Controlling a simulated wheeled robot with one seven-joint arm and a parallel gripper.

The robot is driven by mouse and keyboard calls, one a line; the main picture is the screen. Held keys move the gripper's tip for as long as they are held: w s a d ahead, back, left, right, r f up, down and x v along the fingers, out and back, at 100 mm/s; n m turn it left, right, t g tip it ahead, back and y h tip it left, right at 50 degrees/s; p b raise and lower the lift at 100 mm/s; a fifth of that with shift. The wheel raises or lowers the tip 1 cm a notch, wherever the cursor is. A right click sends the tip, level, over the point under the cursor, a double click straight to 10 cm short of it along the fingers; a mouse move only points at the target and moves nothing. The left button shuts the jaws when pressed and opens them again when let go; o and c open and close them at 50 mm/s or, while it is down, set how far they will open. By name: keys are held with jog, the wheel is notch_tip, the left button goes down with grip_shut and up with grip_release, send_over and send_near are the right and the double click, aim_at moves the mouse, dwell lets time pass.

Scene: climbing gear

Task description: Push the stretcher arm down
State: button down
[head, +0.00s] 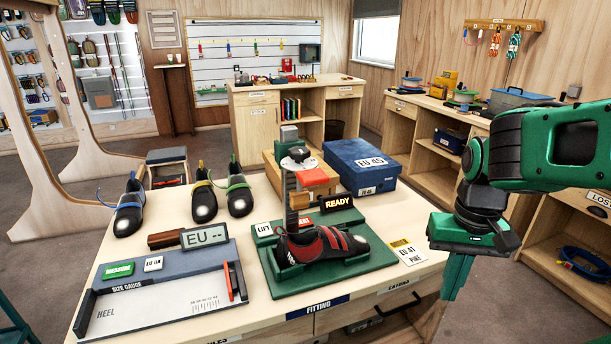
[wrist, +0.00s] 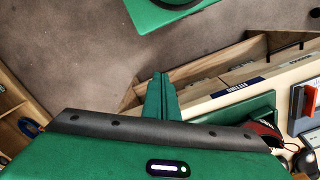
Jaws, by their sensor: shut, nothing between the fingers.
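The shoe stretcher's green base (head: 366,262) stands on the fitting table, with a black and red shoe (head: 325,244) on it. A grey upright post (head: 291,195) rises behind the shoe, with a white and dark round head (head: 297,160) near its top. This raised part looks like the stretcher arm, but its exact shape is hard to make out.
A blue box (head: 362,165) and an orange-brown box (head: 318,178) stand behind the stretcher. A size gauge (head: 165,300), an EU display (head: 205,236) and several shoes (head: 129,212) occupy the table's left side. Open floor lies right of the table's front edge (head: 425,285).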

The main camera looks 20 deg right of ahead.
notch_tip(320, 180, up, 27)
jog(key=n+t, duration=0.1)
jog(key=n, duration=1.6)
send_over(314, 174)
jog(key=shift+s+d+y, duration=0.1)
jog(key=shift+d+y, duration=0.3)
jog(key=shift+d, duration=0.05)
jog(key=shift+f, duration=0.65)
jog(key=shift+f, duration=0.65)
jog(key=shift+a+f, duration=0.15)
jog(key=shift+f, duration=1.05)
jog(key=shift+a+f, duration=0.1)
jog(key=shift+f, duration=1.1)
jog(key=shift+f, duration=0.1)
